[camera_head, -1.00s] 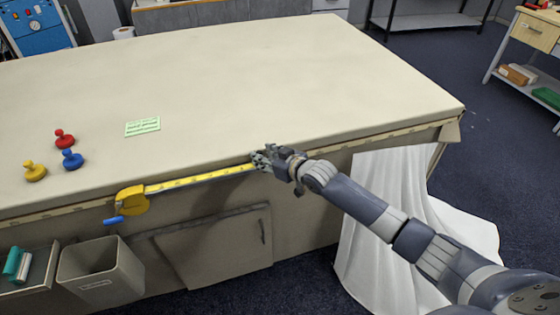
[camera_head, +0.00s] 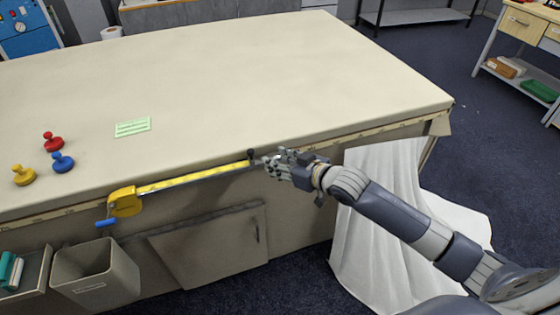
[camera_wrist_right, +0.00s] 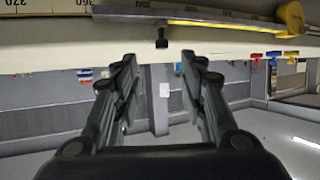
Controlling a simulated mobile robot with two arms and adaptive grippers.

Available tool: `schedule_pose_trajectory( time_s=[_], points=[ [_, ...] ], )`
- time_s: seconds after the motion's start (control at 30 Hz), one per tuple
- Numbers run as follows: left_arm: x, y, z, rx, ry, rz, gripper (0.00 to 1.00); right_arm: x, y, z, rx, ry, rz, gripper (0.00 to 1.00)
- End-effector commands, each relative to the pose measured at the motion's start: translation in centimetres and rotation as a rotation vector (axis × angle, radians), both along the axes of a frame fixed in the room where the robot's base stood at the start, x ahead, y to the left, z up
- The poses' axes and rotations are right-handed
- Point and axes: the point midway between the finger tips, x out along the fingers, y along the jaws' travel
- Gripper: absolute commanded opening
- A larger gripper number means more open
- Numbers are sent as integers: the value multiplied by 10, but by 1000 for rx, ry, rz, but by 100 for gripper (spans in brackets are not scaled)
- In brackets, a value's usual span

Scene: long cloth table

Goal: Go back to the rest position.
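My right gripper (camera_head: 272,162) is at the table's front edge in the head view, just right of the end of a yellow tape (camera_head: 195,178). In the right wrist view its two fingers (camera_wrist_right: 156,66) are spread apart with nothing between them. The tape runs along the front edge from a yellow tape measure case (camera_head: 125,201) with a blue handle. A small dark knob (camera_head: 251,154) stands at the tape's end; it also shows beyond the fingertips in the right wrist view (camera_wrist_right: 161,39). My left gripper is in neither view.
Red (camera_head: 53,142), blue (camera_head: 62,162) and yellow (camera_head: 23,175) knobbed pieces and a green card (camera_head: 132,127) lie on the cloth table (camera_head: 300,70). A grey bin (camera_head: 96,274) is at the front left. White cloth (camera_head: 385,225) hangs behind my right arm.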

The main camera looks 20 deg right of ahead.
Motion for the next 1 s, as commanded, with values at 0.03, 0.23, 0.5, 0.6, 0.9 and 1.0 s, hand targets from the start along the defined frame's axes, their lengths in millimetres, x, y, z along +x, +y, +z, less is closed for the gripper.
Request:
schedule_pose_trajectory(
  time_s=[0.03,0.23,0.5,0.6,0.9,1.0],
  points=[
    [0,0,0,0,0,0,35,0,0,0,0,0,0,39],
    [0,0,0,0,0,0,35,0,0,0,0,0,0,39],
    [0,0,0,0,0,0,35,0,-17,-46,-15,51,-52,39],
    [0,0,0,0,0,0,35,-8,-38,-106,-43,122,-112,39],
    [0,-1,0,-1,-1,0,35,-110,-83,-306,-160,400,-244,39],
    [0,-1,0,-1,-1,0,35,-164,-87,-362,-198,500,-260,39]
  ],
)
